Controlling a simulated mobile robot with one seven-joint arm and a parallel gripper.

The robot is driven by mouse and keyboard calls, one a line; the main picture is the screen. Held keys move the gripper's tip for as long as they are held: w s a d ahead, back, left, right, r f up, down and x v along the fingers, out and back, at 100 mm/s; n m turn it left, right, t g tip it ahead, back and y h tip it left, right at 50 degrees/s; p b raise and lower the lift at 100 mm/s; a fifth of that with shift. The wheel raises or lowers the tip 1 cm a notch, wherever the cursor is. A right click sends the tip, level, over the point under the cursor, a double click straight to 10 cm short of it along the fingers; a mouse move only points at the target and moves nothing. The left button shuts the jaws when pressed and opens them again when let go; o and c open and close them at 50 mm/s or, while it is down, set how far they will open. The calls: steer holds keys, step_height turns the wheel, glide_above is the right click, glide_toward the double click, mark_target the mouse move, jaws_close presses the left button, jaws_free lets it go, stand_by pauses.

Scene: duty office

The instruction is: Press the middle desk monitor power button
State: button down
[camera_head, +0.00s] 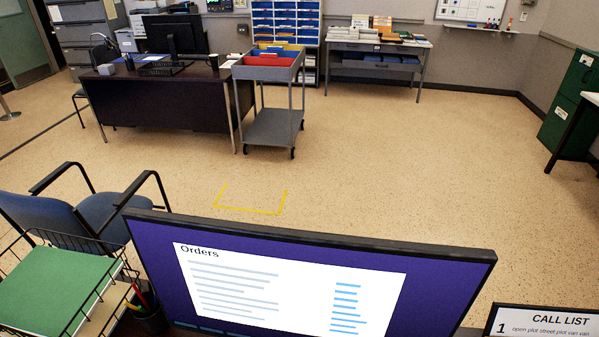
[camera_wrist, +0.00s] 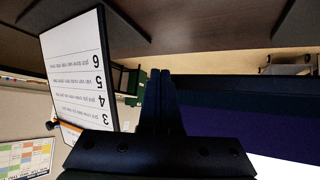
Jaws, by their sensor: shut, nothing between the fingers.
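A desk monitor (camera_head: 300,275) with a purple screen and a white "Orders" page stands close in front, its lower part cut off by the picture's bottom edge. Part of its purple screen (camera_wrist: 235,122) and dark frame shows upside down at the right of the wrist view. My gripper (camera_wrist: 161,78) is in the wrist view only, its two dark fingers together and empty. In the picture its fingertips are just left of the monitor's dark frame; I cannot tell whether they touch. I make out no power button in either view.
A call list sign (camera_head: 545,322) stands right of the monitor; it also shows in the wrist view (camera_wrist: 75,75). A wire tray (camera_head: 125,262) with a green folder and a pen cup (camera_head: 150,318) are at left. Behind are a blue chair (camera_head: 85,220), a cart (camera_head: 272,127) and open floor.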

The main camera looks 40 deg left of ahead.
steer(key=shift+s+d, duration=0.2)
steer(key=shift+s, duration=0.1)
steer(key=shift+s+d+r+p, duration=0.1)
steer(key=shift+s+d+p, duration=0.25)
steer(key=shift+s+d, duration=0.35)
steer(key=shift+s+d+r+p, duration=0.1)
steer(key=shift+s+d+p, duration=0.35)
steer(key=shift+s, duration=0.45)
steer(key=shift+s+d+r+p, duration=0.1)
steer(key=shift+s+d+p, duration=0.2)
steer(key=shift+s+d, duration=0.4)
steer(key=shift+s+a, duration=0.1)
